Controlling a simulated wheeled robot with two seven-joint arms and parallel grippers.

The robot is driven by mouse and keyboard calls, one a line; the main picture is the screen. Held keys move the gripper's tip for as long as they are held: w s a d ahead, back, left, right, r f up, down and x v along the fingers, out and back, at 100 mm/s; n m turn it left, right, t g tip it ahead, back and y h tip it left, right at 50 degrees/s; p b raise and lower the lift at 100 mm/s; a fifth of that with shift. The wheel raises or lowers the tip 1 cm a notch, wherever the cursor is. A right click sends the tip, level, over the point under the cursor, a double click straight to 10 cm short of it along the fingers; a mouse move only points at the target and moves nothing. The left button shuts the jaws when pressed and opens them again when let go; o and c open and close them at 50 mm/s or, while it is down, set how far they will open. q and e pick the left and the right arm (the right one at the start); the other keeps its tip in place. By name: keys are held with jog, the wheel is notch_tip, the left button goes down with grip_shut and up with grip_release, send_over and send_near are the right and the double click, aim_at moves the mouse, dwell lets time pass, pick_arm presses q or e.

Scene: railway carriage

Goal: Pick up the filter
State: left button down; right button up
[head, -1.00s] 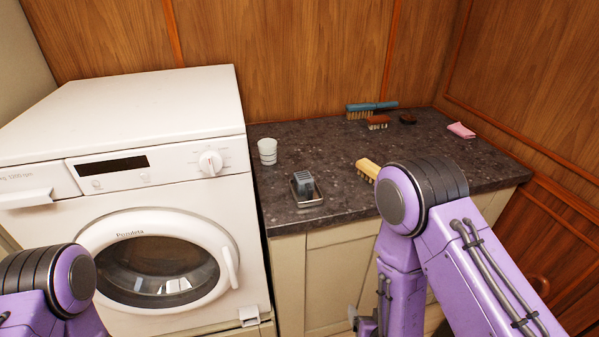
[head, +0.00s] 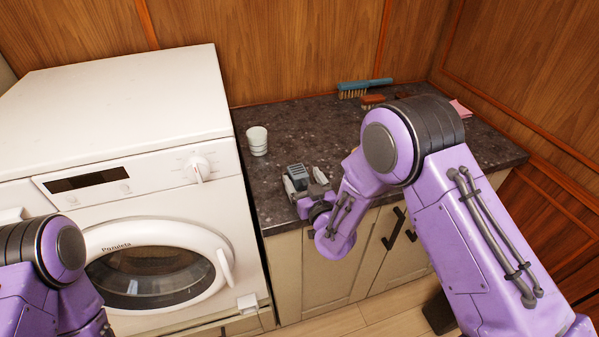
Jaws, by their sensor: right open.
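The filter, a small grey ribbed block (head: 297,172), sits near the front edge of the dark countertop, close to the washing machine. It stood in a small dark tray, now mostly hidden by my gripper. My right gripper (head: 305,181) is at the filter from the front, with its jaws open. One finger shows at the filter's left and the other at its right. I cannot tell whether they touch it. My left arm shows at the lower left, but its gripper is out of view.
A white cup (head: 257,141) stands behind and left of the filter. A white washing machine (head: 130,170) is on the left. A blue brush (head: 364,87), a brown brush (head: 373,101) and a pink cloth (head: 461,108) lie at the back right of the dark counter (head: 300,125).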

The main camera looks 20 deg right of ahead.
jog(key=shift+w+a+f, duration=0.1)
jog(key=shift+w+a, duration=0.05)
jog(key=shift+w, duration=0.2)
jog(key=c, duration=1.1)
